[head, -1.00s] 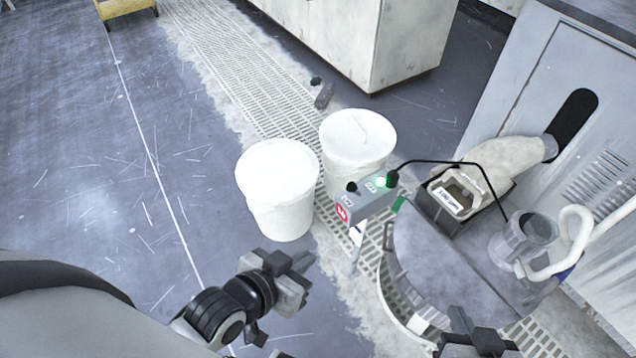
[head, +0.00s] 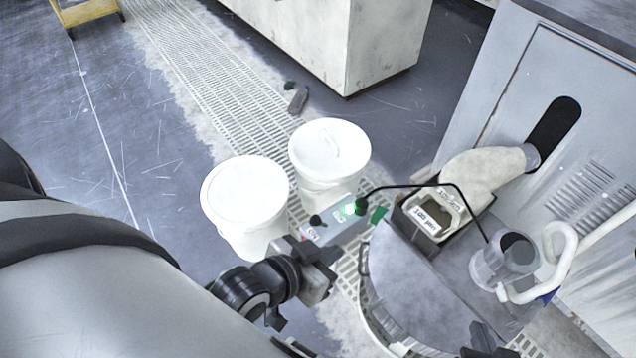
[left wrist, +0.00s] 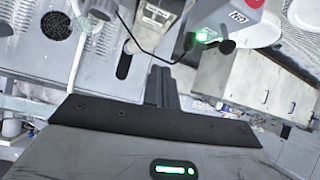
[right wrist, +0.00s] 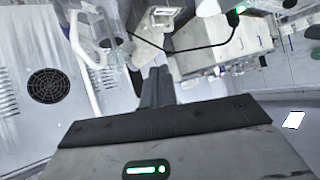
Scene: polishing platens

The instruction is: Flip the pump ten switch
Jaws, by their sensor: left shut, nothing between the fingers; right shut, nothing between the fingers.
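A small grey switch box (head: 345,232) stands on a post beside the round platen drum (head: 400,280). On it are a black knob (head: 315,220), pale labels and a glowing green light (head: 348,210). In the left wrist view the box (left wrist: 238,14) is at the top, with its green glow and red sticker. My left gripper (head: 328,256) is shut and empty, overlapping the box's near end in the head view; I cannot tell whether they touch. My right gripper (head: 492,340) is shut and empty, low in the head view by the drum's near edge.
Two white lidded buckets (head: 245,195) (head: 328,155) stand left of and behind the box. A black cable (head: 420,186) arches over the drum.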

